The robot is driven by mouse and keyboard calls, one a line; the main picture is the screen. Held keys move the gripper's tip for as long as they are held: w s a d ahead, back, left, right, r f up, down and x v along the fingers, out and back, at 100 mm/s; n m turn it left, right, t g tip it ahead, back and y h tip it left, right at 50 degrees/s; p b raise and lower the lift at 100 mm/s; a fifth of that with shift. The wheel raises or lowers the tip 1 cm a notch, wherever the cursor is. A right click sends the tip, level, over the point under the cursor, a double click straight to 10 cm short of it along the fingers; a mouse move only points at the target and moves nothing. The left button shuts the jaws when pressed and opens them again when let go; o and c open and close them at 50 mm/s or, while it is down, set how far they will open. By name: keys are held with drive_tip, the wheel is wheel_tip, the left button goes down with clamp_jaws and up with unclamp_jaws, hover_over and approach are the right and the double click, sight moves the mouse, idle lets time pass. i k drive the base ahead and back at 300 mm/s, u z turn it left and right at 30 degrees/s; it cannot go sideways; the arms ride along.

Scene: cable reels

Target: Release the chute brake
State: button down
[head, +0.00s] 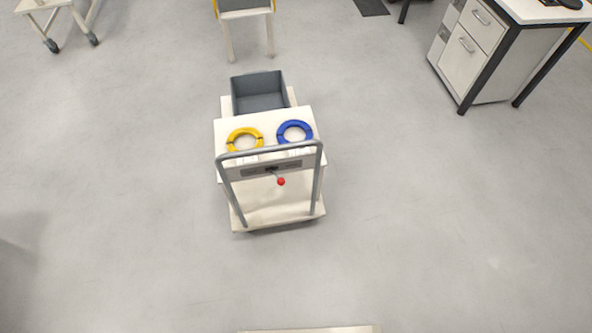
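A small cart with a grey tube handle (268,152) stands in the middle of the floor. Below the handle's top bar is a dark grey panel (256,171) with a short lever that ends in a red ball knob (281,182). The knob sits slightly right of the panel's middle and hangs below it. Whether this lever is the chute brake, I cannot tell. A yellow ring (244,139) and a blue ring (295,132) lie on the white top behind the handle. My gripper is not in view.
A grey open bin (259,92) sits at the cart's far end. A desk with white drawers (469,45) stands at upper right. A wheeled white frame (62,17) and a stand (246,28) are at the back. The floor around the cart is clear.

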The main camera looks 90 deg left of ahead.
sight(280, 181)
drive_tip(key=u, duration=3.85)
drive_tip(key=i, duration=1)
drive_tip(key=z, duration=0.05)
